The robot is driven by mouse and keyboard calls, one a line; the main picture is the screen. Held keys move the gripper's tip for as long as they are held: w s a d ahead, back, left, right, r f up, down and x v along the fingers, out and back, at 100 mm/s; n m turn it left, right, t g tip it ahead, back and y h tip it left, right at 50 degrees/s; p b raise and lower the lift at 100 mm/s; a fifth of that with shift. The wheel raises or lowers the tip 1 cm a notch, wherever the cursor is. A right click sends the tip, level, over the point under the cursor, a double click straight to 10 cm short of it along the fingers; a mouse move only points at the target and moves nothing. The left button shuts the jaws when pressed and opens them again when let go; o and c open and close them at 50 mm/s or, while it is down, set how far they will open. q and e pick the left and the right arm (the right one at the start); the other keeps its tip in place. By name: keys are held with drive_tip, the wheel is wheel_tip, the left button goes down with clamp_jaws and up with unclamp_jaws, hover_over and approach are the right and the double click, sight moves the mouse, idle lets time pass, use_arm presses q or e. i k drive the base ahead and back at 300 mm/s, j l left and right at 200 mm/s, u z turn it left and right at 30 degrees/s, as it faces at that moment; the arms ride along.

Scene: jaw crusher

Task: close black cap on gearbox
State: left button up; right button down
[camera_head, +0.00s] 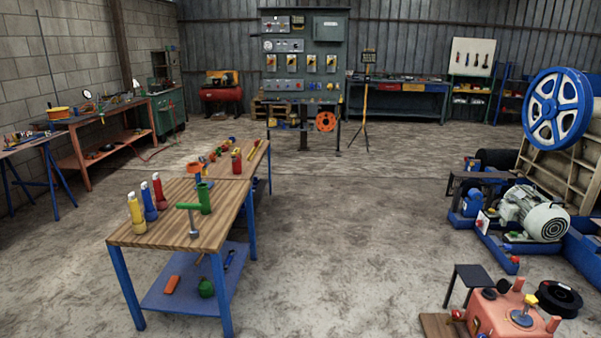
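A salmon-coloured box that looks like the gearbox (487,318) is at the bottom right, partly cut off by the lower edge. A grey-blue round fitting (521,318), a yellow part (531,300) and short salmon posts are on its top. A round black part (560,299) with a raised hub shows just beyond its right side. I cannot tell whether this part is the black cap or whether it touches the gearbox. Small dark pieces on the gearbox are too small to identify. Neither of my grippers is in view.
A small black-topped stand (474,276) is just behind the gearbox. A grey motor (545,220) on a blue base and a crusher with a blue flywheel (557,108) fill the right. A wooden table (160,232) with bottles stands left of centre. The concrete floor between is clear.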

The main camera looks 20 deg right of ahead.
sight(503, 284)
drive_tip(key=i+l+z, duration=0.2)
drive_tip(key=i+z, duration=0.2)
drive_tip(key=i, duration=0.25)
drive_tip(key=i+z, duration=0.45)
drive_tip(key=i, duration=0.2)
drive_tip(key=i+j+z, duration=0.25)
drive_tip(key=i+z, duration=0.15)
drive_tip(key=i, duration=0.25)
